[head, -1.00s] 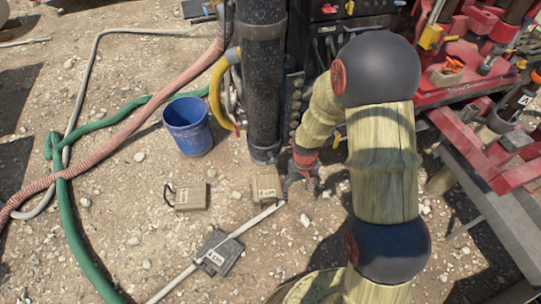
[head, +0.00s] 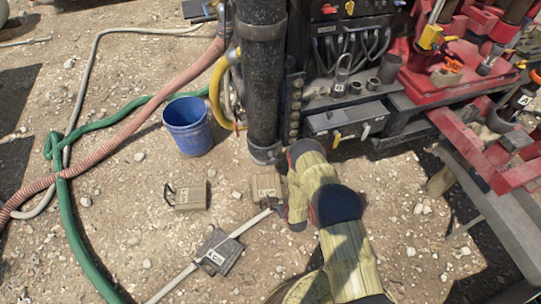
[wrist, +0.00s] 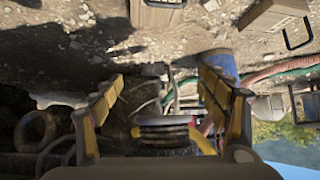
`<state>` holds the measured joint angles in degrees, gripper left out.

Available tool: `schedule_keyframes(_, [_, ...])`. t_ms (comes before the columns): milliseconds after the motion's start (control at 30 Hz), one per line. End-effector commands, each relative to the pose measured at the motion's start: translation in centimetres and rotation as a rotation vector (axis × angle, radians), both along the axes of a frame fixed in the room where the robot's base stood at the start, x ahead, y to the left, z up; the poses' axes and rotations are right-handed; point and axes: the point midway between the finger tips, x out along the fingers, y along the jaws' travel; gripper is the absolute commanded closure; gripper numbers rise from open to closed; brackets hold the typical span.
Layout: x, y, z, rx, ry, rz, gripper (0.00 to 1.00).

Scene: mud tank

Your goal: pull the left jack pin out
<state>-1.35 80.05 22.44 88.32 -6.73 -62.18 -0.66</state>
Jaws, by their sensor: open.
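My gripper (wrist: 162,84) is open in the wrist view, its two yellow-edged fingers spread apart. A dark round part with a yellow band (wrist: 165,134) shows low between the fingers; I cannot tell whether it is the jack pin. The dark upright jack leg (head: 262,75) stands left of centre in the head view. I cannot make out the left jack pin clearly in either view.
A blue bucket (head: 187,126) stands left of the leg. Tan boxes (head: 188,195) (head: 266,186), a dark plate (head: 218,252) and a pale rod (head: 172,284) lie on the gravel. A green hose (head: 65,205) runs at left. Red machinery (head: 440,75) fills the upper right.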

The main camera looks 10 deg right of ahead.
Motion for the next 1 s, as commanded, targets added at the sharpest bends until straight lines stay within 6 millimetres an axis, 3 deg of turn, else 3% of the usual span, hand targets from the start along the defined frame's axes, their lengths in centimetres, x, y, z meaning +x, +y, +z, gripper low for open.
schedule_keyframes(100, [5.1, 0.7, 5.5, 0.035, -0.272, 0.007, 0.25])
schedule_keyframes(200, [7.7, 1.0, 10.4, 0.061, -0.463, 0.010, 0.25])
schedule_keyframes(367, [8.3, 1.1, 14.7, 0.085, -0.621, 0.011, 0.25])
schedule_keyframes(567, [9.1, 1.2, 16.0, 0.091, -0.672, 0.010, 0.25])
schedule_keyframes(1000, [15.0, 2.2, 15.8, 0.091, -0.668, 0.011, 0.25])
